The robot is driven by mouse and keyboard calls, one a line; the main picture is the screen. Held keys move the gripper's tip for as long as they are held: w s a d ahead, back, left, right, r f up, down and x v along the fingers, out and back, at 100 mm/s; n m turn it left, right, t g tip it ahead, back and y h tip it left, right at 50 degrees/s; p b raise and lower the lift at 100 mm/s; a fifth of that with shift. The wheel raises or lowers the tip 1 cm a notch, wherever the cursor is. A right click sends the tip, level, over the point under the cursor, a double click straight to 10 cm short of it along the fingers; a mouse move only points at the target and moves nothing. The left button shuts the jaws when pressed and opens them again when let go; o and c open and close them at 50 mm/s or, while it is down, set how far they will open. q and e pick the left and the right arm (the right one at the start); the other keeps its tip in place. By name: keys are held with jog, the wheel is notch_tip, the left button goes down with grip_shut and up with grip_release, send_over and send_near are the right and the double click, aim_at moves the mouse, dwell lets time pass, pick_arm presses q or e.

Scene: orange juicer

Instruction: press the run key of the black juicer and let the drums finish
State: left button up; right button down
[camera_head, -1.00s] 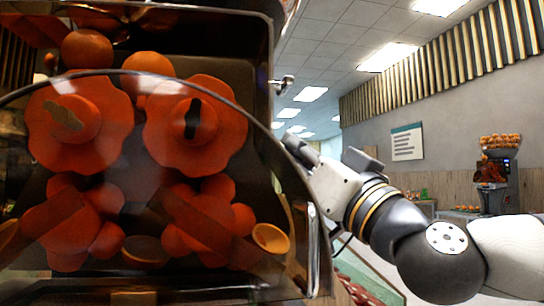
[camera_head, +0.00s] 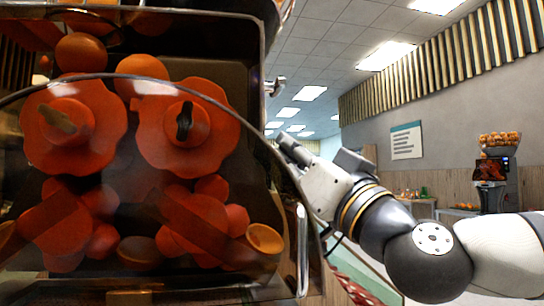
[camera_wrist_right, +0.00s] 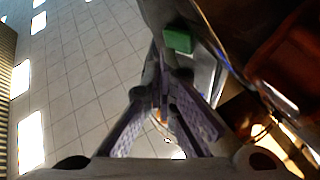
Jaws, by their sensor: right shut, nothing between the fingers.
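The black juicer (camera_head: 262,100) fills the left half of the head view, with a clear curved cover over its front. Behind the cover are orange-red drums, including an upper left drum (camera_head: 68,125) and an upper right drum (camera_head: 186,127). My right gripper (camera_head: 283,140) is beside the juicer's right side, its fingertips close to the housing. In the right wrist view its fingers (camera_wrist_right: 163,78) are together and hold nothing. A green key (camera_wrist_right: 178,40) sits on the juicer's side just beyond the fingertips; whether they touch cannot be told. My left gripper is out of view.
Oranges (camera_head: 82,53) lie at the juicer's top, and a cut orange half (camera_head: 264,238) is low behind the cover. A metal fitting (camera_head: 275,87) sticks out from the right side. Another juicer (camera_head: 491,185) stands far off at right.

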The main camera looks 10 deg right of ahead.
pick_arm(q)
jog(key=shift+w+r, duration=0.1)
pick_arm(e)
jog(key=shift+s+a, duration=0.2)
jog(key=shift+a, duration=0.15)
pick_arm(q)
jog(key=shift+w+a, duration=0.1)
pick_arm(e)
jog(key=shift+f, duration=0.25)
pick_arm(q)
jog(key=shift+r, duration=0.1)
pick_arm(e)
jog(key=shift+s, duration=0.1)
pick_arm(q)
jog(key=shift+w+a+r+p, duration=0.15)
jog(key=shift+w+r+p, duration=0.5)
jog(key=shift+p, duration=0.25)
pick_arm(e)
jog(key=d, duration=0.1)
jog(key=s+d, duration=0.2)
jog(key=d, duration=0.1)
jog(key=shift+d+r, duration=0.1)
